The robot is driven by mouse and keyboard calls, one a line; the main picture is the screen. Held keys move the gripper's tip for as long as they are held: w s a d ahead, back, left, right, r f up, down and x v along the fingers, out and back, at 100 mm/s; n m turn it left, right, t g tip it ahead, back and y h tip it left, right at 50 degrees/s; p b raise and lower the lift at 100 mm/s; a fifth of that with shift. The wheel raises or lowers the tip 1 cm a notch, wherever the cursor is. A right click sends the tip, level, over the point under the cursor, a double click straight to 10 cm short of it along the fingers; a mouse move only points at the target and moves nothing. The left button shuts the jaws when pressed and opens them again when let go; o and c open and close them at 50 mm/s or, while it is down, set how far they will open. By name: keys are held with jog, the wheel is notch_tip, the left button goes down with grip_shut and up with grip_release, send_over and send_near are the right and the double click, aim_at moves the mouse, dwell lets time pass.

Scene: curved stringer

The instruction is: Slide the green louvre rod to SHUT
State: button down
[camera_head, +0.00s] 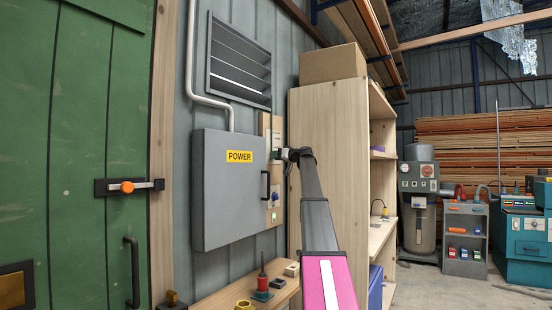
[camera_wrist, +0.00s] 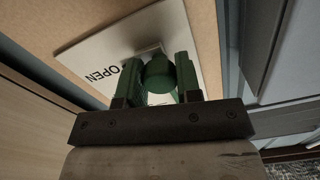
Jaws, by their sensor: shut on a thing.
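The green louvre rod's round knob (camera_wrist: 158,74) shows in the wrist view in front of a white plate (camera_wrist: 82,52). The plate is lettered OPEN, to the left of the knob; no SHUT lettering can be read. My gripper (camera_wrist: 160,78) is shut on the knob, with one dark green finger on each side. In the head view my gripper (camera_head: 283,154) is at the wooden board beside the grey power box, and hides the rod there. The grey louvre (camera_head: 238,62) is on the wall above, its slats showing gaps.
The grey POWER box (camera_head: 222,190) stands out from the wall just left of my gripper. A tall wooden shelf unit (camera_head: 325,150) is close on the right. A bench (camera_head: 215,294) below holds a red-tipped tool (camera_head: 262,285) and small items. A green door (camera_head: 70,110) is at far left.

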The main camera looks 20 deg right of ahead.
aim_at(270, 137)
notch_tip(270, 137, up, 10)
jog(key=shift+r, duration=0.15)
jog(key=c, duration=0.8)
grip_release()
jog(key=shift+r, duration=0.1)
jog(key=shift+s, duration=0.1)
jog(key=shift+s+d, duration=0.45)
jog(key=shift+s, duration=0.05)
jog(key=v, duration=0.9)
jog(key=shift+s+d, duration=0.1)
